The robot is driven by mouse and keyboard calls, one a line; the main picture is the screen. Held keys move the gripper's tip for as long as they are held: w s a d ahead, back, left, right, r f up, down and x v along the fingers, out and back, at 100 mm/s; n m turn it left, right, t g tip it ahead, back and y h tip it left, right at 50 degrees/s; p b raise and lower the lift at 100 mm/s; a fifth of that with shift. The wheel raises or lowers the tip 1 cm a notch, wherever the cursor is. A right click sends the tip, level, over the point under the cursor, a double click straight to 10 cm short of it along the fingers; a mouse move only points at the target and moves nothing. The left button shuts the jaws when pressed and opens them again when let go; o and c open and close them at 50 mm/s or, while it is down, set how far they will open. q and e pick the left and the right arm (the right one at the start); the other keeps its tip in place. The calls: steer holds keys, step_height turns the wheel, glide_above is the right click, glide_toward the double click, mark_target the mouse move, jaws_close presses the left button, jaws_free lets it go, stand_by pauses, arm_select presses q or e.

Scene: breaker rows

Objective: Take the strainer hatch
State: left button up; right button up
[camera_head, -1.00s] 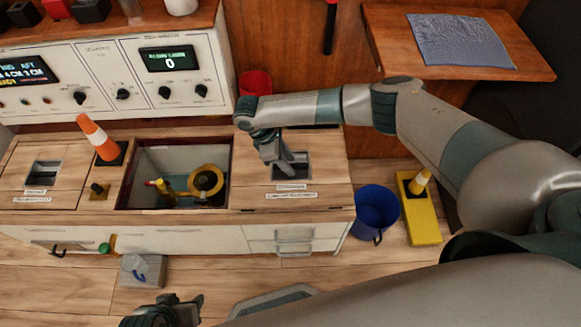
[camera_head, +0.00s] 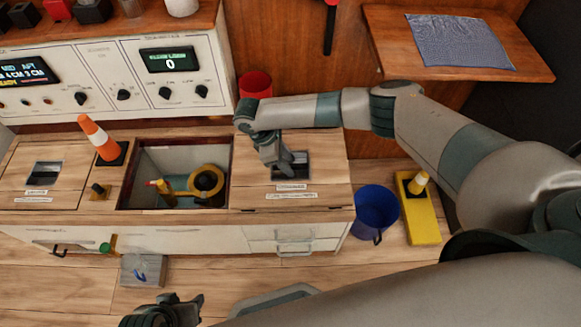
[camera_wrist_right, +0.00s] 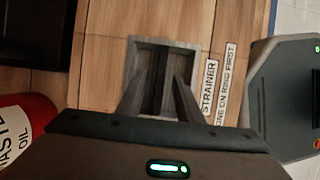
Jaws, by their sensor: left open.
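The strainer hatch (camera_head: 325,170) is a wooden lid at the right end of the low bench, closed and flush. It has a dark recessed pull (camera_head: 296,163) and two white labels. In the right wrist view the recess (camera_wrist_right: 165,45) has a grey frame and a bar across its middle, beside a label (camera_wrist_right: 209,88) reading STRAINER. My right gripper (camera_head: 283,165) is down at the recess. Its fingers (camera_wrist_right: 160,80) are apart, one each side of the bar; contact is not clear. My left gripper (camera_head: 180,309) is open and empty, low in front of the bench.
Left of the hatch is an open bin (camera_head: 175,195) holding a yellow ring. A red bucket (camera_head: 255,84) is behind; a blue bucket (camera_head: 376,212) and yellow block (camera_head: 419,214) stand right. A grey box (camera_head: 143,270) sits in front.

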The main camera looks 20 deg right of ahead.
jaws_close()
steer(key=shift+w+r, duration=0.1)
stand_by(1.2)
